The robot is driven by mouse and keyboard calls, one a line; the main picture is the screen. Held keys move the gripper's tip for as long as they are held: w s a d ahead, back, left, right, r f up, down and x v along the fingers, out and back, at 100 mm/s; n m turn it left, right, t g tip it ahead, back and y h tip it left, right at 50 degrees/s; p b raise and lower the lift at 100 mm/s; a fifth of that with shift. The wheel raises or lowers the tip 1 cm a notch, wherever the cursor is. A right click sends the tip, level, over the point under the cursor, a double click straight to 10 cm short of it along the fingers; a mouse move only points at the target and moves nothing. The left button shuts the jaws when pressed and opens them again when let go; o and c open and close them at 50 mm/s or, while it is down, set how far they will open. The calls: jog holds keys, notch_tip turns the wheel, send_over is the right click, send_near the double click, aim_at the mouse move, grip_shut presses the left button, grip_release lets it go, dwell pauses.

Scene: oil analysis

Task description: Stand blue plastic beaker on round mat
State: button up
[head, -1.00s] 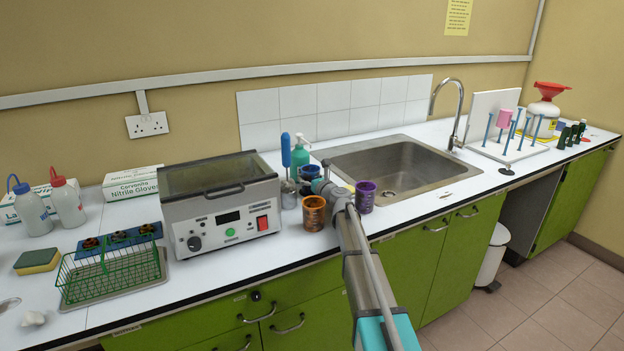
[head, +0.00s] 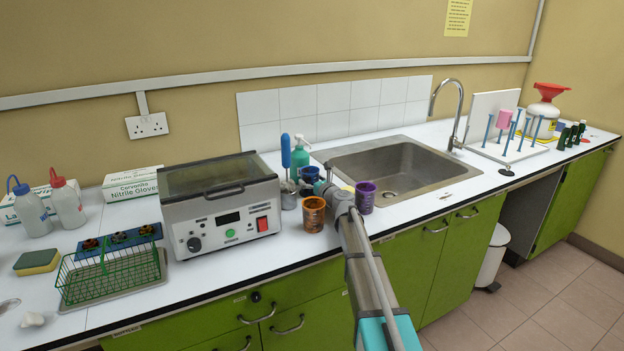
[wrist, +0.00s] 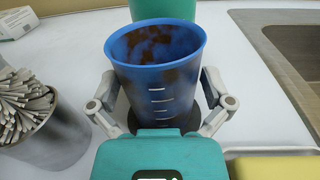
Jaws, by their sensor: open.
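The blue plastic beaker (wrist: 158,70) stands upright between the fingers of my gripper (wrist: 160,88) in the wrist view. It has white graduation marks and dark brown stains inside. A dark round mat (wrist: 194,112) shows beneath the beaker, which appears to stand on it; the contact is partly hidden. My gripper is open, with one finger on each side of the beaker; I cannot tell whether either finger touches it. In the head view the beaker (head: 309,173) is small and partly hidden by my gripper (head: 321,184).
A metal pot of sticks (wrist: 45,115) stands close on the left in the wrist view. A green bottle (head: 300,157) is behind. An orange beaker (head: 313,214) and a purple beaker (head: 365,197) stand near the front edge. The sink (head: 398,170) lies to the right.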

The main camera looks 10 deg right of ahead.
jog(key=v, duration=1)
jog(key=shift+s+d, duration=0.15)
jog(key=shift+s, duration=0.1)
jog(key=shift+s, duration=0.15)
dwell(0.9)
